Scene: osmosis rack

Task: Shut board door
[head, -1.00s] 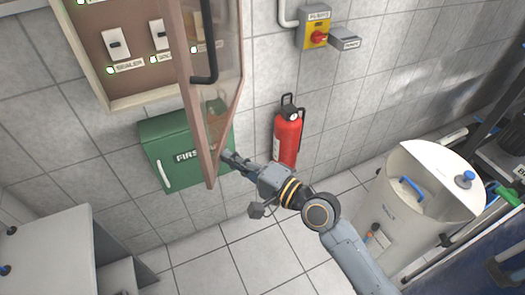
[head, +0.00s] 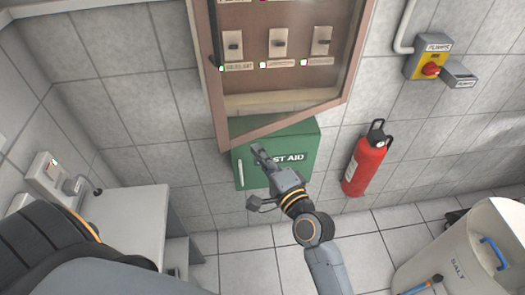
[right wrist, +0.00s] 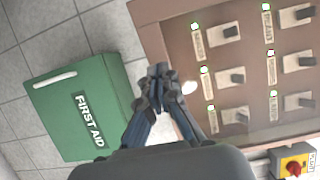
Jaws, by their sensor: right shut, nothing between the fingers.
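The board door (head: 206,80) is a brown-framed clear panel with a black handle (head: 216,35) on its left side. It stands partly open, its left side swung out from the board and its right side close to it. The switch board (head: 283,98) shows behind the panel; in the right wrist view its switches (right wrist: 222,34) fill the right part. My right gripper (head: 256,149) is shut and empty, just below the door's bottom rail and in front of the first aid box. In the right wrist view its fingertips (right wrist: 158,72) are together. My left gripper is out of view.
The green first aid box (head: 307,148) hangs below the board. A red extinguisher (head: 367,160) and a yellow pump switch (head: 428,62) are to the right. A white SALT bin (head: 450,262) stands lower right, a grey cabinet (head: 130,220) lower left.

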